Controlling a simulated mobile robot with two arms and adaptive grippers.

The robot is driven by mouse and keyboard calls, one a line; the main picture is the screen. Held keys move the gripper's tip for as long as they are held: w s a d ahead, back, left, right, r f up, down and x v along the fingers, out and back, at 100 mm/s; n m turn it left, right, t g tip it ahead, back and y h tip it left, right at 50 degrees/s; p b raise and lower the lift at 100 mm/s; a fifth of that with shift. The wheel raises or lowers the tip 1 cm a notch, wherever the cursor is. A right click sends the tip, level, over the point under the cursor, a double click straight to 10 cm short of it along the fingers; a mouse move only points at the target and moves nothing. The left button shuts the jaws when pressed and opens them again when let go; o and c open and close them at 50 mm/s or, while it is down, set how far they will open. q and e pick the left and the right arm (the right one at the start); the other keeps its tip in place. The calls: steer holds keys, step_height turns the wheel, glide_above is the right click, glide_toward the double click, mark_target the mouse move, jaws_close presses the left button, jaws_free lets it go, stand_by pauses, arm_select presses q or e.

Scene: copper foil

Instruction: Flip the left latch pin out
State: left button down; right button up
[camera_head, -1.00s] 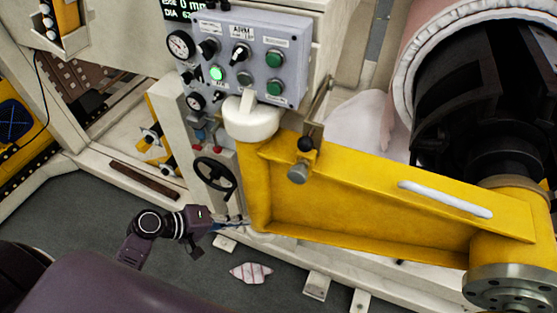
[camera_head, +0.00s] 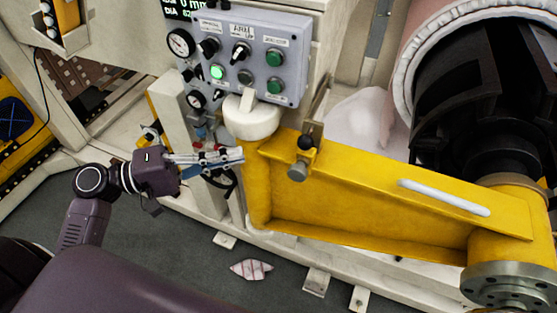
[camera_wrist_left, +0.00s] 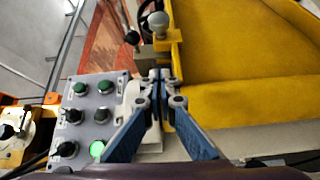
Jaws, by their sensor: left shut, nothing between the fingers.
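A latch pin (camera_head: 305,143) with a black ball knob and a grey round end sits on the upper edge of the yellow swing arm (camera_head: 370,205), near its left end. In the left wrist view the pin's black knob (camera_wrist_left: 132,37) and grey end (camera_wrist_left: 158,20) show beyond my fingertips. My left gripper (camera_head: 238,156) is shut and empty, to the left of the pin, with its fingertips at the left end of the yellow arm by the white hinge cap (camera_head: 252,118). I cannot tell whether the fingertips touch the arm. My right gripper is not in view.
A grey control panel (camera_head: 240,55) with knobs and green buttons is above the gripper. A black handwheel (camera_head: 222,182) is partly hidden behind my left gripper. A pink-striped item (camera_head: 251,269) lies on the grey floor. A dark cylindrical opening (camera_head: 475,90) is at the right.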

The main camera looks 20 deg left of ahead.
mark_target(302, 159)
arm_select(q)
steer(key=p+x, duration=0.1)
steer(key=x, duration=0.2)
steer(key=p+x, duration=0.2)
steer(key=x, duration=0.2)
steer(key=p+x, duration=0.1)
steer(key=x, duration=0.2)
steer(key=shift+w+d+r+p, duration=0.1)
steer(key=shift+d+r+p, duration=0.1)
steer(key=shift+r+p, duration=0.1)
steer(key=s, duration=0.1)
steer(key=s+p, duration=0.1)
steer(key=s, duration=0.2)
steer(key=shift+s+d+f, duration=0.1)
steer(key=shift+d+f, duration=0.15)
steer(key=shift+f, duration=0.15)
steer(key=shift+f, duration=0.1)
